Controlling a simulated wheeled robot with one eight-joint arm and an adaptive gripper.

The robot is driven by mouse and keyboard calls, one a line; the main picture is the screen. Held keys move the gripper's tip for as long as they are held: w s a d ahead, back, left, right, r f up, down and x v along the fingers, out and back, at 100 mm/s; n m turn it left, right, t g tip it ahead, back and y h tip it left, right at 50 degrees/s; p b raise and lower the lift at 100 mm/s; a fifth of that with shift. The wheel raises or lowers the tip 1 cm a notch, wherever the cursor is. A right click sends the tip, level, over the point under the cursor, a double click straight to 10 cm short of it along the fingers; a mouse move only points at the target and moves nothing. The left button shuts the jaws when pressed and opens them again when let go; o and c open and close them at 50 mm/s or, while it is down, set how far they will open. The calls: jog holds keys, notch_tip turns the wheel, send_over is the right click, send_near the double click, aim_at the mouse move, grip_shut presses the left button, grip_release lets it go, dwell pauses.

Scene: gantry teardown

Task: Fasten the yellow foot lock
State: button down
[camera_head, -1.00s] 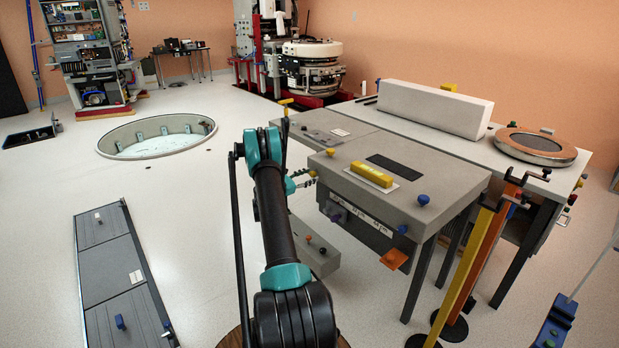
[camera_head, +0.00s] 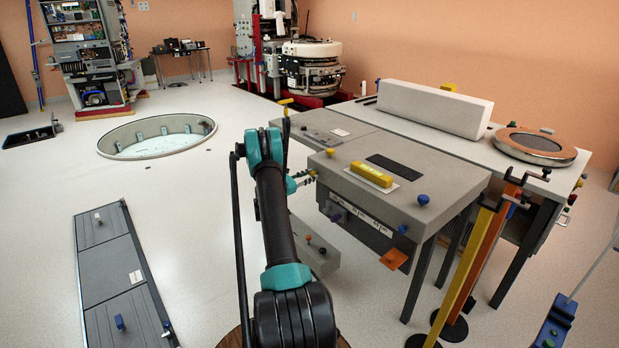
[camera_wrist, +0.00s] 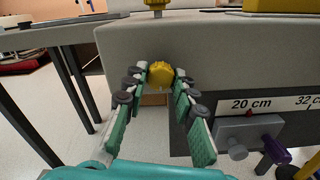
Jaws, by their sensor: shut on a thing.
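The yellow foot lock is a small yellow knob (camera_wrist: 161,73) on the end face of the grey table, in the wrist view. My gripper (camera_wrist: 158,82) has its two fingers on either side of the knob and is shut on it. In the head view my gripper (camera_head: 303,179) reaches the near left end of the grey table (camera_head: 440,190), below its top. The fingers and the table edge hide most of the knob there.
A second yellow knob (camera_head: 330,152) stands on the table top, near a yellow block (camera_head: 371,174). A purple knob (camera_wrist: 274,150) and a grey fitting (camera_wrist: 248,137) sit right of my fingers. Yellow and orange posts (camera_head: 470,262) stand at right. The floor at left has a round pit (camera_head: 157,137).

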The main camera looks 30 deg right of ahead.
jog(key=shift+m, duration=0.3)
jog(key=m, duration=1.7)
jog(key=shift+m, duration=0.3)
jog(key=c, duration=1.2)
grip_release()
jog(key=shift+a, duration=0.1)
